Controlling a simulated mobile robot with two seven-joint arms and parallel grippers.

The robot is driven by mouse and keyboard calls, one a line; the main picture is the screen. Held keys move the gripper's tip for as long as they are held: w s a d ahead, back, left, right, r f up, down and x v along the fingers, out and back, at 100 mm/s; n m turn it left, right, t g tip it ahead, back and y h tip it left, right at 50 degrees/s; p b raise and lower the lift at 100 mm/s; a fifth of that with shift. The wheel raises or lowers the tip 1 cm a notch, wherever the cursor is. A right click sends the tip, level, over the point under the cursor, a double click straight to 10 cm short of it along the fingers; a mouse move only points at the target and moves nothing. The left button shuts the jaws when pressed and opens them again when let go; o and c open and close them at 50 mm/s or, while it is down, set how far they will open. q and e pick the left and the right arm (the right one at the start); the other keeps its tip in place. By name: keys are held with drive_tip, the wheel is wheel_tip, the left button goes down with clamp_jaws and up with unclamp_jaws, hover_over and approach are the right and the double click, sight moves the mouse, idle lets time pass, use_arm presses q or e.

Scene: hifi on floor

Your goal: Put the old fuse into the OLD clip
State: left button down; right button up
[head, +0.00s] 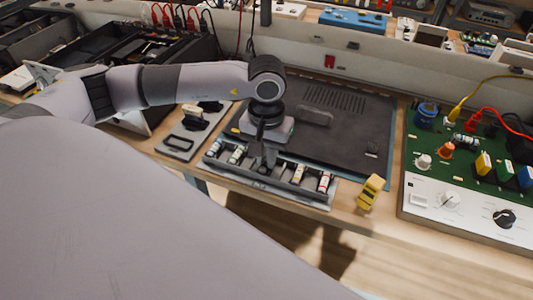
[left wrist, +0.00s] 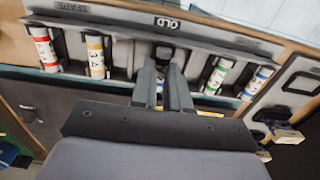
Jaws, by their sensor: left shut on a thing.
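My left gripper (head: 264,168) points down at the middle of the fuse tray (head: 315,201). In the left wrist view its fingers (left wrist: 162,82) are shut on the old fuse (left wrist: 160,88), at the middle slot behind the OLD label (left wrist: 167,22). Only a small part of that fuse shows between the fingers; whether it is seated in the clip is hidden. To one side stand a red-banded fuse (left wrist: 44,48) and a yellow-banded fuse (left wrist: 95,55) by the SPARE label (left wrist: 72,8). A green-banded fuse (left wrist: 217,75) and a blue-banded fuse (left wrist: 255,82) are on the other side. My right gripper is not in view.
A yellow tool (head: 371,192) stands right of the tray near the bench edge. A green circuit board panel (head: 470,170) with knobs and cables is further right. A dark hifi case (head: 345,125) lies behind the tray. A grey holder (head: 180,143) is at left.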

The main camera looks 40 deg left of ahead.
use_arm(q)
drive_tip(key=shift+f+b, duration=0.4)
drive_tip(key=shift+f, duration=0.05)
idle(0.5)
drive_tip(key=c, duration=1)
unclamp_jaws()
drive_tip(key=shift+c, duration=0.2)
drive_tip(key=shift+r, duration=0.2)
wheel_tip(320, 180, up, 7)
drive_tip(key=shift+f+b, duration=0.1)
drive_tip(key=shift+b, duration=0.2)
